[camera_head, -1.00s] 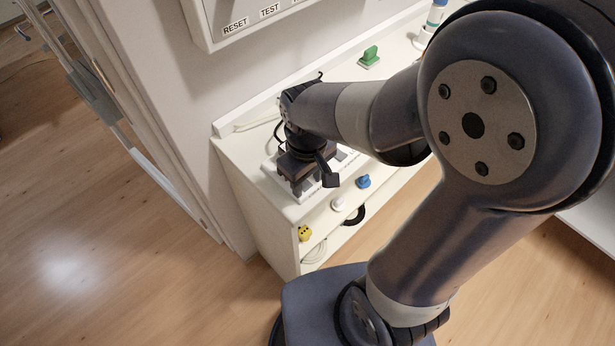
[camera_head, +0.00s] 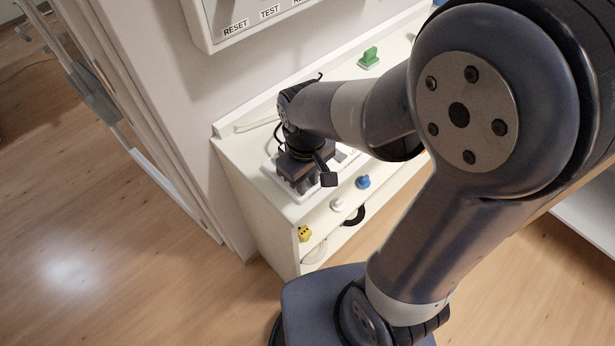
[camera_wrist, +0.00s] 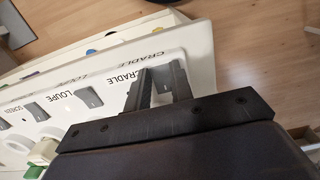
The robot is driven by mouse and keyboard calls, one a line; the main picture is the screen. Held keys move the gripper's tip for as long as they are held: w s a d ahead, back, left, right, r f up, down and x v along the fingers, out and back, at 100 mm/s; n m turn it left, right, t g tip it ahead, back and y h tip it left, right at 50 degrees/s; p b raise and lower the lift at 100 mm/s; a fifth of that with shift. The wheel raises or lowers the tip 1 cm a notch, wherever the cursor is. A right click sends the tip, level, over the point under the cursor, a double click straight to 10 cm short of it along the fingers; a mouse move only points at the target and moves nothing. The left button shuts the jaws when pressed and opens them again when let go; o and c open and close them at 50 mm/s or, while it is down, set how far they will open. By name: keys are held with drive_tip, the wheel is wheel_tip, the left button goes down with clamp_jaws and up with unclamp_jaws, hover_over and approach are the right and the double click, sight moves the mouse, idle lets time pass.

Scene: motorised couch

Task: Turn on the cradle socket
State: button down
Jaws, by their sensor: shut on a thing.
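A grey loupe switch (camera_wrist: 88,97) stands beside the LOUPE label, apart from my fingers. In the head view my gripper (camera_head: 298,182) is over the near left end of the strip, and the arm hides part of the strip.
A wall panel (camera_head: 250,22) hangs above.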

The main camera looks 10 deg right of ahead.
drive_tip(key=shift+w+a+r+g+h+p, duration=0.1)
drive_tip(key=shift+r+g+h+p, duration=0.1)
drive_tip(key=shift+g+p, duration=0.25)
drive_tip(key=shift+w+a+r+g+h+p, duration=0.1)
drive_tip(key=shift+g+h+p, duration=0.15)
drive_tip(key=shift+p, duration=0.4)
drive_tip(key=shift+w+f+g+h+p, duration=0.2)
drive_tip(key=shift+g+h+p, duration=0.35)
drive_tip(key=shift+g+p, duration=0.2)
drive_tip(key=c, duration=1.2)
unclamp_jaws()
drive_tip(key=shift+c, duration=0.2)
drive_tip(key=v, duration=1.1)
drive_tip(key=shift+b, duration=0.45)
drive_tip(key=shift+f, duration=0.15)
